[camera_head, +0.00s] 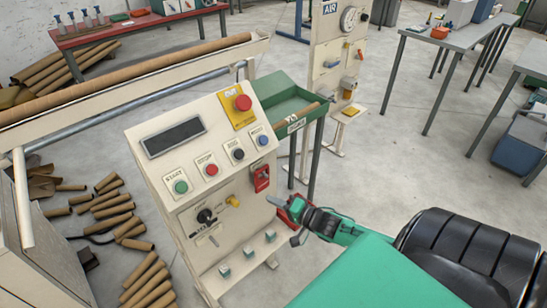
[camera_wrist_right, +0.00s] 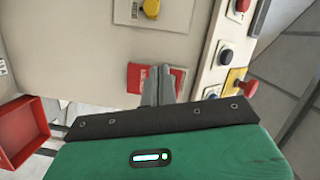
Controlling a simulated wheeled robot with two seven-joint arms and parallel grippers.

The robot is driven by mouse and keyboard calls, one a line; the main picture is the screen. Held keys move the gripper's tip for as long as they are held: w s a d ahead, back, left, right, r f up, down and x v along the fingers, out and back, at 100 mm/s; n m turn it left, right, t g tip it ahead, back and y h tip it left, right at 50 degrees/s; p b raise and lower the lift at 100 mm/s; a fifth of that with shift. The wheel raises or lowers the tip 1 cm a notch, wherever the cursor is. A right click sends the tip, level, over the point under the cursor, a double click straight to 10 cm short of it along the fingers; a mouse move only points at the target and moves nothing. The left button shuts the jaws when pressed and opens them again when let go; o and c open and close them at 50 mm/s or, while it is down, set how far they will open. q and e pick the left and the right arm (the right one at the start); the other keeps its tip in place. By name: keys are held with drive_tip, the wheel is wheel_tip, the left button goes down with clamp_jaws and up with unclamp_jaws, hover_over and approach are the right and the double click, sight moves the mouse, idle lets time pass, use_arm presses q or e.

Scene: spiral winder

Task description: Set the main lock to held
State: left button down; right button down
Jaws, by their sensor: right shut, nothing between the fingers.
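The pale control panel (camera_head: 205,175) stands left of centre in the head view. A red lock-like fitting (camera_head: 261,178) sits on its right side; I take it for the main lock, but its setting is too small to read. My right gripper (camera_head: 274,200) is shut and empty, just below and right of this fitting. In the right wrist view the shut fingers (camera_wrist_right: 158,86) point at the red fitting (camera_wrist_right: 138,76) and cover part of it. Contact cannot be told. My left gripper is not in view.
The panel has a black rotary switch (camera_head: 206,216), a yellow knob (camera_head: 233,201), several push buttons and a red emergency stop (camera_head: 243,102). A green tray (camera_head: 285,100) stands behind. A red bin (camera_wrist_right: 22,134) shows at left in the wrist view. Cardboard tubes (camera_head: 115,215) lie left.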

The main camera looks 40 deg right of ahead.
sight(234, 197)
drive_tip(key=w+a, duration=0.1)
drive_tip(key=w, duration=0.1)
drive_tip(key=w+a+f+p, duration=0.1)
drive_tip(key=w+a, duration=0.2)
drive_tip(key=w, duration=0.2)
drive_tip(key=shift+w+a+f+p, duration=0.1)
drive_tip(key=shift+a+f+p, duration=0.1)
drive_tip(key=shift+a+p, duration=0.2)
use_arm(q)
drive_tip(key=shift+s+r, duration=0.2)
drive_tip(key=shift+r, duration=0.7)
use_arm(e)
drive_tip(key=shift+a+f, duration=0.2)
drive_tip(key=shift+a, duration=0.3)
drive_tip(key=shift+a+r+p, duration=0.1)
drive_tip(key=shift+a+p, duration=0.25)
drive_tip(key=shift+a, duration=0.1)
drive_tip(key=a+p, duration=0.1)
drive_tip(key=a, duration=0.3)
drive_tip(key=shift+a, duration=0.1)
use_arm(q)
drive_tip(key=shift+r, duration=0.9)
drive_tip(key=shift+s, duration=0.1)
